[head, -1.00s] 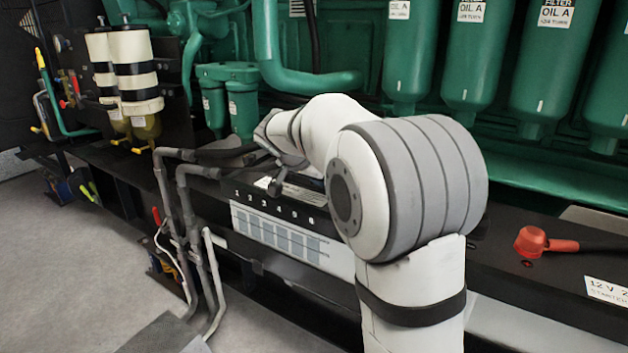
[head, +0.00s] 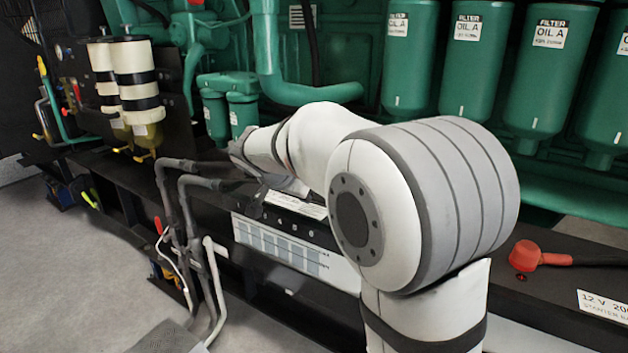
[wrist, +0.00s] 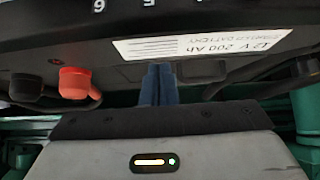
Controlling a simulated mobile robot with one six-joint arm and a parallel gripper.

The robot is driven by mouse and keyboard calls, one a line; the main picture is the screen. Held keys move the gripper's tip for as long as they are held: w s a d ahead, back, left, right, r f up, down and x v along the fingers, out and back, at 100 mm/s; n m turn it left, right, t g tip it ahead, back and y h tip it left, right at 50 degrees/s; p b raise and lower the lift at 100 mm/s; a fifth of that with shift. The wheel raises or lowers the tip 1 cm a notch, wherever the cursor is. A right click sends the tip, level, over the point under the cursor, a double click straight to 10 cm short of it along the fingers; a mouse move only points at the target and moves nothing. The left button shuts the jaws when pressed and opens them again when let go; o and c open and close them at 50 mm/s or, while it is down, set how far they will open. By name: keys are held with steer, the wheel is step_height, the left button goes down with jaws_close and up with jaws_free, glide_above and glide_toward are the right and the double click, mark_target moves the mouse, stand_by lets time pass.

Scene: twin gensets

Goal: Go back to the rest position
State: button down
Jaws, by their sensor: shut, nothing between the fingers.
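My gripper (wrist: 158,85) shows in the wrist view as two blue fingers pressed together, with nothing between them. They point toward the dark battery housing with the white "12 V 200 Ah" label (wrist: 200,42), which appears upside down. I cannot tell whether the fingers touch anything. In the head view my white and grey arm stands in the foreground, bent at the elbow, its forearm reaching left over the numbered panel. The gripper's fingers cannot be made out there.
A red terminal cover (head: 524,255) with a cable sits right of my arm; it also shows in the wrist view (wrist: 74,83). Green oil filters (head: 470,60) line the back. Grey pipes (head: 190,230) rise left of the panel. Floor (head: 70,270) is open at left.

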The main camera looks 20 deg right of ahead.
steer(key=shift+s+a+f, duration=0.25)
steer(key=shift+s+a, duration=0.3)
steer(key=shift+a, duration=0.05)
steer(key=shift+s+a+f, duration=0.2)
steer(key=shift+s+a, duration=0.35)
steer(key=s+d+r+n+g+y+p, duration=0.2)
steer(key=s+r+n+y+p, duration=0.4)
steer(key=s+r+p, duration=1.9)
steer(key=shift+s+d+r+n+g+p, duration=0.2)
steer(key=shift+s+n+g+p, duration=0.9)
steer(key=shift+p, duration=3.15)
steer(key=shift+s+n+t, duration=0.25)
steer(key=shift+n+t, duration=0.25)
steer(key=shift+n, duration=0.1)
